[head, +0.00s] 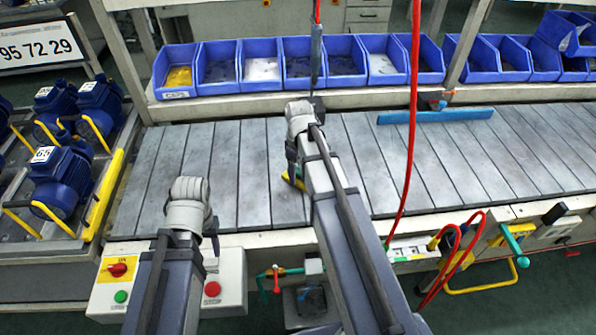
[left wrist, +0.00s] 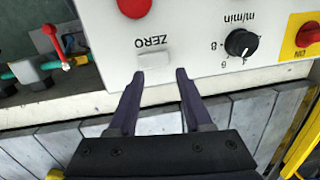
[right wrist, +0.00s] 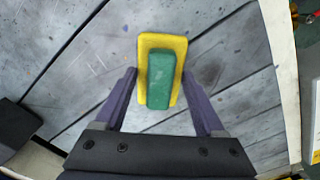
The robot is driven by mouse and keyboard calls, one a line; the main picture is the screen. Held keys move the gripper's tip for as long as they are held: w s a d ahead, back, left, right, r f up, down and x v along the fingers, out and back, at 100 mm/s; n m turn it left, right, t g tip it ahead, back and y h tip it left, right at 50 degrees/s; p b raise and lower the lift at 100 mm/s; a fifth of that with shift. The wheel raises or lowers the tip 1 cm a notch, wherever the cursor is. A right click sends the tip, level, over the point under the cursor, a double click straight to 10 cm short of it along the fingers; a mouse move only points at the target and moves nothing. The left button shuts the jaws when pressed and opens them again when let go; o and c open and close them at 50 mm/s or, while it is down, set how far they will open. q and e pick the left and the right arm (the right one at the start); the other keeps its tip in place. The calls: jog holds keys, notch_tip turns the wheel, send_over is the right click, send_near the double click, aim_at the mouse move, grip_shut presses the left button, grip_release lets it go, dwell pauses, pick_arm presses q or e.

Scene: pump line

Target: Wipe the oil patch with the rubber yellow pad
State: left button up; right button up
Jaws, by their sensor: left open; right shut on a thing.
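The yellow pad (right wrist: 146,44) has a green block-shaped grip (right wrist: 160,78) on its back. My right gripper (right wrist: 164,76) is shut on it, with one finger on each side. In the head view a yellow edge of the pad (head: 297,184) shows under my right gripper (head: 291,168), over the grey slatted conveyor. I cannot tell whether the pad touches the slats. My left gripper (left wrist: 160,72) is open and empty above the white control box, near the ZERO label. In the head view its fingers are mostly hidden. No oil patch stands out clearly on the slats.
The slatted conveyor (head: 240,180) is mostly clear. A blue bar (head: 436,116) lies at its back right. Blue bins (head: 262,68) line the shelf behind. A red hose (head: 411,110) hangs at the right. Blue pumps (head: 62,178) stand left. The control box (head: 232,282) is in front.

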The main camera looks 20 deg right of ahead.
pick_arm(q)
jog(key=shift+a+r+p, duration=0.1)
jog(key=shift+r+p, duration=2)
jog(key=shift+r, duration=0.4)
pick_arm(e)
jog(key=shift+a+r, duration=0.15)
jog(key=shift+r, duration=2.35)
notch_tip(320, 180, up, 3)
jog(key=p, duration=0.3)
jog(key=shift+r, duration=0.1)
pick_arm(q)
notch_tip(320, 180, up, 3)
